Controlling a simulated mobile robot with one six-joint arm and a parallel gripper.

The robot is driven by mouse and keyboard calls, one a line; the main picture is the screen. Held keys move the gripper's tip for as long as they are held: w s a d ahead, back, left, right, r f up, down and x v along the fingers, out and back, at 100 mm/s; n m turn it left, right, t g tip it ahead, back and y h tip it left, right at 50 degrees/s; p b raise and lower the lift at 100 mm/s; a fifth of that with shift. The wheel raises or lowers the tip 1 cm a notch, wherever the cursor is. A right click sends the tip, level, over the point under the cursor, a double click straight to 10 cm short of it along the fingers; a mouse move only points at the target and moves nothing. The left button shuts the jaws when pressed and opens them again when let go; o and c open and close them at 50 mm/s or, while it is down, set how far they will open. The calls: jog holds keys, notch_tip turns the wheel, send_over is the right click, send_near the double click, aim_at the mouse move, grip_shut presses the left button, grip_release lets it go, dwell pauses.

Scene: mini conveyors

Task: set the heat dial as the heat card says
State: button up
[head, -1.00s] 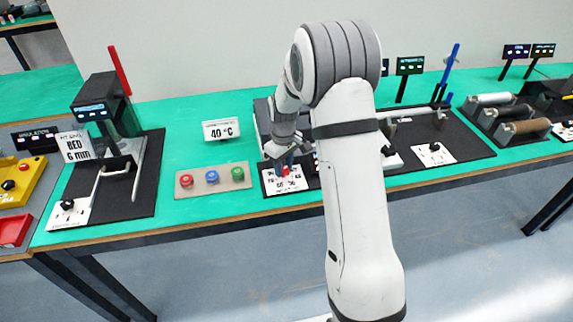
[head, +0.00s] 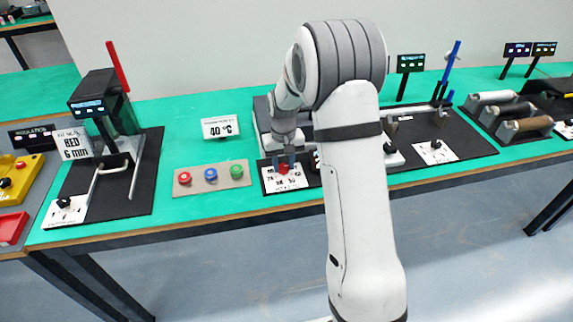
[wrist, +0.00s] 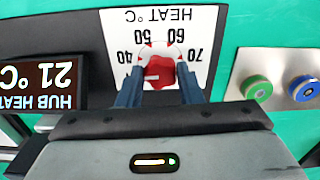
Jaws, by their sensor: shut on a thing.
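The heat dial (wrist: 160,66) is a red knob on a white panel (wrist: 113,36) marked HEAT °C, upside down in the wrist view, with 40, 50, 60 and 70 legible. In the head view the dial (head: 284,169) is at the table's front. My gripper (wrist: 160,84) has its blue fingers on both sides of the knob, shut on it; it also shows in the head view (head: 284,160). The heat card (head: 220,128) reads 40 °C.
A dark display (wrist: 42,82) reads HUB HEAT 21 °C. A plate (head: 212,180) with red, blue and green buttons lies left of the dial panel. A black machine with a red lever (head: 118,67) stands further left. My arm hides part of the hub station.

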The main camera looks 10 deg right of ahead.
aim_at(284, 166)
jog(key=shift+w+r+m+b, duration=0.1)
jog(key=shift+w+m+b, duration=0.05)
jog(key=shift+m, duration=0.65)
jog(key=shift+w+r+m+b, duration=0.1)
jog(key=shift+m+b, duration=0.05)
jog(key=shift+m, duration=0.65)
jog(key=o, duration=1)
jog(key=shift+s+f, duration=0.1)
jog(key=shift+c, duration=0.2)
notch_tip(284, 166, up, 7)
jog(key=shift+f, duration=0.15)
jog(key=shift+r, duration=0.55)
